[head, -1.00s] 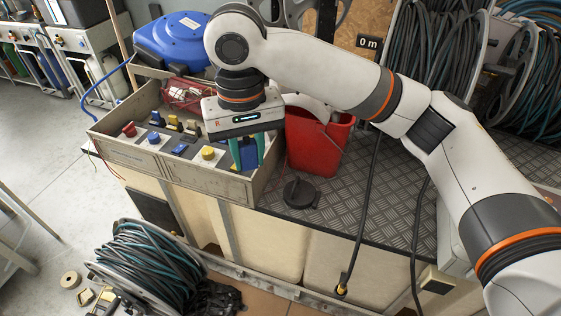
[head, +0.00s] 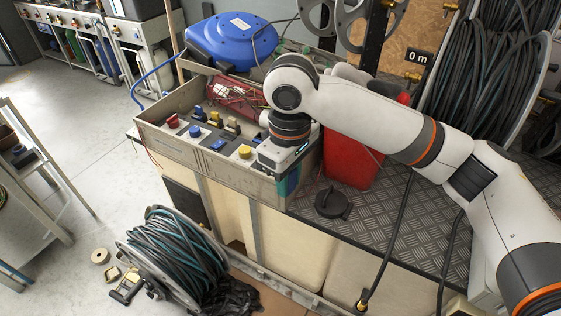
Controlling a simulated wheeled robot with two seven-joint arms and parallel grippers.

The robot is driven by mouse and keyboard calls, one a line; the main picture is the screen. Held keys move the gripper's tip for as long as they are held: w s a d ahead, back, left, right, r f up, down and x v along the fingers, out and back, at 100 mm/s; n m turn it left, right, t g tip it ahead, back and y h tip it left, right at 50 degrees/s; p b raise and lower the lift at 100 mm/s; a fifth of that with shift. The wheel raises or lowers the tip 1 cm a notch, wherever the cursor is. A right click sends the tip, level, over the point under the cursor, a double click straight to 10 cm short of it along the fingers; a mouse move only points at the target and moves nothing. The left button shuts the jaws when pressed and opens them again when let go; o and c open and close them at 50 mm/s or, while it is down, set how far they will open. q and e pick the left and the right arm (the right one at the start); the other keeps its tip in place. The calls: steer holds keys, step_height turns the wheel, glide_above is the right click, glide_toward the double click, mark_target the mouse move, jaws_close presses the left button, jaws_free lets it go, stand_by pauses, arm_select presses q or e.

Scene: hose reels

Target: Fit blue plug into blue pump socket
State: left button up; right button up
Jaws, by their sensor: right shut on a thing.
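My right gripper (head: 288,187) has teal fingers pointing down at the front right corner of a grey box. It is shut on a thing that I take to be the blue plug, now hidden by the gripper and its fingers. The box (head: 240,182) has a panel of coloured fittings: a red one (head: 173,121), a blue one (head: 195,131), a flat blue one (head: 218,145) and a yellow one (head: 244,151). I cannot tell which blue fitting is the pump socket. My left gripper is not in view.
A red bucket (head: 345,160) stands right of the gripper, and a black round lid (head: 331,203) lies on the chequered metal deck (head: 400,225). A blue reel case (head: 220,42) is behind the box. A hose reel (head: 175,250) lies on the floor.

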steer(key=f+n, duration=0.1)
steer(key=n, duration=0.1)
steer(key=d+f+n, duration=0.1)
steer(key=n, duration=0.1)
steer(key=s+d+f+n, duration=0.1)
steer(key=f+n, duration=0.1)
steer(key=n, duration=0.1)
steer(key=shift+s+d, duration=0.1)
steer(key=s+d+m, duration=0.3)
steer(key=d+m, duration=1.1)
steer(key=m, duration=0.3)
steer(key=m+b, duration=0.6)
steer(key=m, duration=0.1)
glide_above(387, 231)
step_height(387, 231, down, 15)
steer(key=shift+r, duration=0.15)
steer(key=shift+n, duration=0.3)
step_height(387, 231, down, 10)
steer(key=shift+a+r+p, duration=0.1)
steer(key=shift+r+p, duration=0.1)
steer(key=shift+p, duration=0.15)
steer(key=shift+f, duration=0.15)
